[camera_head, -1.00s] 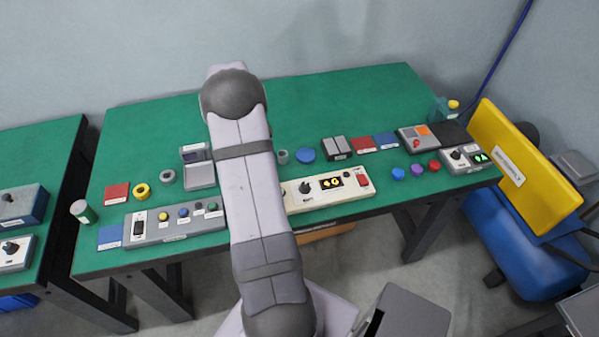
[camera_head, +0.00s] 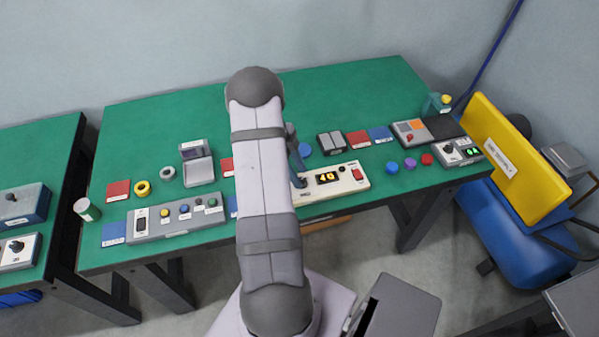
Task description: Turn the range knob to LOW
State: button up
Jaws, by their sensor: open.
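A cream control panel (camera_head: 345,186) near the table's front edge has a dark knob (camera_head: 302,183) at its left, a lit yellow display (camera_head: 327,177) and a red switch (camera_head: 357,174). Its labels are too small to read, so I cannot tell LOW or where the pointer stands. My gripper (camera_head: 298,178) reaches down from behind my arm to the knob and partly hides it. It is open; whether its fingers touch the knob or stand around it cannot be told. My arm hides the panel's left end.
A grey button box (camera_head: 178,232) lies left of my arm. A grey box with a knob and green display (camera_head: 461,151) stands at the right. Blue, purple and red caps (camera_head: 410,163) lie between the panel and that box. The back of the green table (camera_head: 340,95) is clear.

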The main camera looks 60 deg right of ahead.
jog(key=shift+s+f, duration=0.25)
jog(key=shift+f, duration=0.45)
jog(key=shift+c, duration=0.2)
grip_shut()
